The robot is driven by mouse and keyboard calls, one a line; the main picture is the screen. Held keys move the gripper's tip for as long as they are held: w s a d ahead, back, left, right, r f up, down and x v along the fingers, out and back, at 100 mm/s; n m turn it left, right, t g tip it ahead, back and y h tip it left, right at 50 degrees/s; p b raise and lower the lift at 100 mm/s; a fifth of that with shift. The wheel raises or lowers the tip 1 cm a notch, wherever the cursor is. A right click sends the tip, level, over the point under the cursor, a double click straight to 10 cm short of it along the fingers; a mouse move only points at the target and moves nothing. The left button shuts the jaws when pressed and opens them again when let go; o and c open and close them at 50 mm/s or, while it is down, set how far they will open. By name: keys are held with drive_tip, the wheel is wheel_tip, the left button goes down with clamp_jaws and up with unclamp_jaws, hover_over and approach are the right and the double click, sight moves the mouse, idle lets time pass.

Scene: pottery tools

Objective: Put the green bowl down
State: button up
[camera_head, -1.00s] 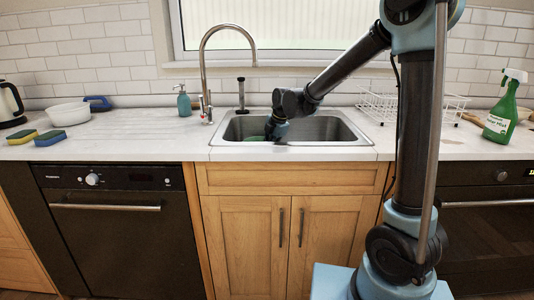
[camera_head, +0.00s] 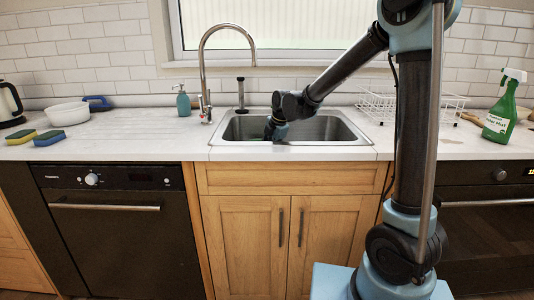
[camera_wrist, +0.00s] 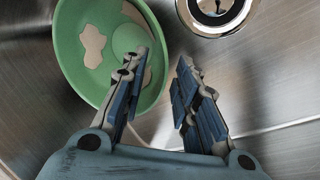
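The green bowl (camera_wrist: 72,50) lies in the steel sink, beside the drain, in the wrist view. It has pale patches on its inside and is cut off by the top of the picture. My gripper (camera_wrist: 163,62) has its fingers apart, with the bowl's near right rim between them. The left finger overlaps the bowl's inside; the right finger is outside the rim, with a gap to it. In the head view my gripper (camera_head: 275,131) reaches down into the sink (camera_head: 335,141), and the bowl is almost wholly hidden by the sink's front edge.
The drain (camera_wrist: 216,12) is at the top of the wrist view. A tall faucet (camera_head: 203,70) stands behind the sink at left. A wire dish rack (camera_head: 385,103) and a green spray bottle (camera_head: 502,110) are to the right. A white bowl (camera_head: 68,113) and sponges (camera_head: 49,138) are at left.

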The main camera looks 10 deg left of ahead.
drive_tip(key=v, duration=1.1)
drive_tip(key=shift+r, duration=0.25)
drive_tip(key=shift+s, duration=0.15)
